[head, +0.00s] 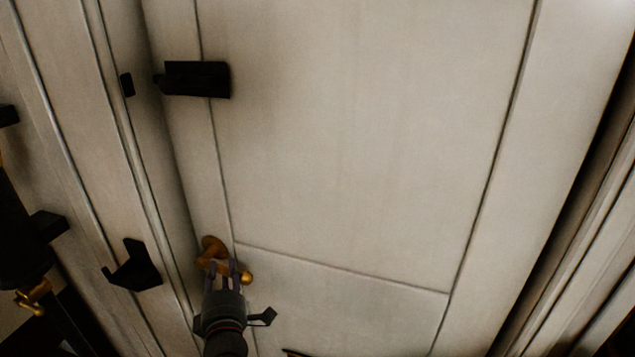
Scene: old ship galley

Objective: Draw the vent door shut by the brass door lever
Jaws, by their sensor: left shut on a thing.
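The vent door (360,130) is a large pale panelled door that fills most of the head view. The brass door lever (212,247) sits low near the door's left edge, with a rounded brass end (246,278) on its right. My left gripper (228,272) reaches up from the bottom of the view and is shut on the lever. Its fingers hide the middle of the lever. My right gripper is not in view.
A black latch (197,79) is fixed high on the door's left side. A pale frame (75,130) with a black bracket (133,267) stands left of it. Dark fittings and another brass piece (33,296) show at far left. A dark gap runs along the right.

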